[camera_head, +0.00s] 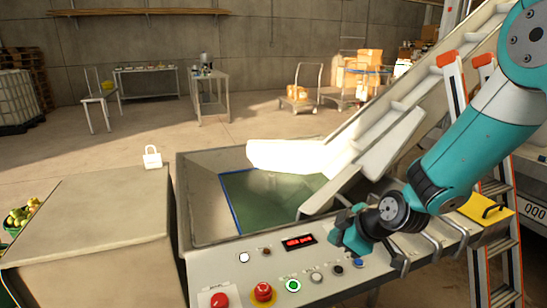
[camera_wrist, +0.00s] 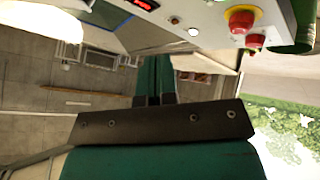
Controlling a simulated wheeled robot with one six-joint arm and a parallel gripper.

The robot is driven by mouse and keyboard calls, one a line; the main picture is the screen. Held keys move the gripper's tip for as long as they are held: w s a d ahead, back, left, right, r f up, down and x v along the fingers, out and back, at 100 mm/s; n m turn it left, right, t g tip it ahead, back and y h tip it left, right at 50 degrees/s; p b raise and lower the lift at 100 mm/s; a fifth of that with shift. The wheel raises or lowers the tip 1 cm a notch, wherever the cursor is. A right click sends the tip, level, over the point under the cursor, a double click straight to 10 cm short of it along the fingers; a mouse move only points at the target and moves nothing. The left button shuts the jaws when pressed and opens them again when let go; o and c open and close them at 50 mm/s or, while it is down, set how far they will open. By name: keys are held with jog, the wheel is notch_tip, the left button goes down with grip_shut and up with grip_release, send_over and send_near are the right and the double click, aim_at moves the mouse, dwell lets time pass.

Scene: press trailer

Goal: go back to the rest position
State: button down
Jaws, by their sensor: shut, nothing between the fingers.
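My teal arm comes in from the right in the head view, and my gripper (camera_head: 348,236) is over the back edge of the control panel (camera_head: 205,282). In the wrist view the two teal fingers of my gripper (camera_wrist: 155,62) lie together, shut and empty. The panel carries a red display (camera_head: 299,241), a lit green button (camera_head: 293,286), two red mushroom buttons and several small buttons. The red buttons (camera_wrist: 242,20) also show at the top right of the wrist view. I see no contact between my gripper and the panel, though the exact gap is unclear.
Behind the panel is an open hopper (camera_head: 213,230) with a pale conveyor chute (camera_head: 375,125) rising right. A ladder (camera_head: 490,230) stands at the right. Tables and carts stand farther back, with open floor between.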

jog(key=s+r+m+g, duration=0.2)
jog(key=s+r, duration=0.3)
jog(key=s, duration=0.4)
jog(key=s+a+r+m+g+p, duration=0.1)
jog(key=s+r+m+g, duration=0.1)
jog(key=s+r, duration=0.4)
jog(key=s+r+m+g+h, duration=0.1)
jog(key=s+r, duration=0.4)
jog(key=s, duration=0.7)
jog(key=shift+a+r+m+g+p, duration=0.3)
jog(key=shift+a+m+g, duration=0.05)
jog(key=shift+m+g, duration=0.45)
